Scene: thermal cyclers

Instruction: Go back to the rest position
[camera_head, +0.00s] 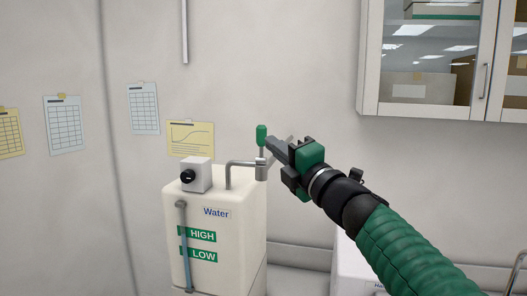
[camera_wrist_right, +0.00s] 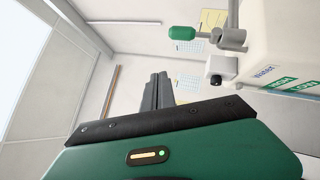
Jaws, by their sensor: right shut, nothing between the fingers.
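My right gripper (camera_head: 271,146) is shut and empty, raised at the end of my green-sleeved arm. In the head view its fingertips are close to a tap with a green handle (camera_head: 262,134) on a white water tank (camera_head: 216,262); I cannot tell whether they touch there. In the right wrist view the shut fingers (camera_wrist_right: 156,90) appear apart from the green handle (camera_wrist_right: 182,33), which is up and to the right of them. The left gripper is in neither view.
The tank has a black-knobbed white box (camera_head: 196,175) on top and a level tube (camera_head: 184,245) in front. A wall cabinet (camera_head: 432,60) hangs at upper right. Part of a white appliance (camera_head: 350,265) shows behind my arm. Paper charts (camera_head: 190,137) hang on the wall.

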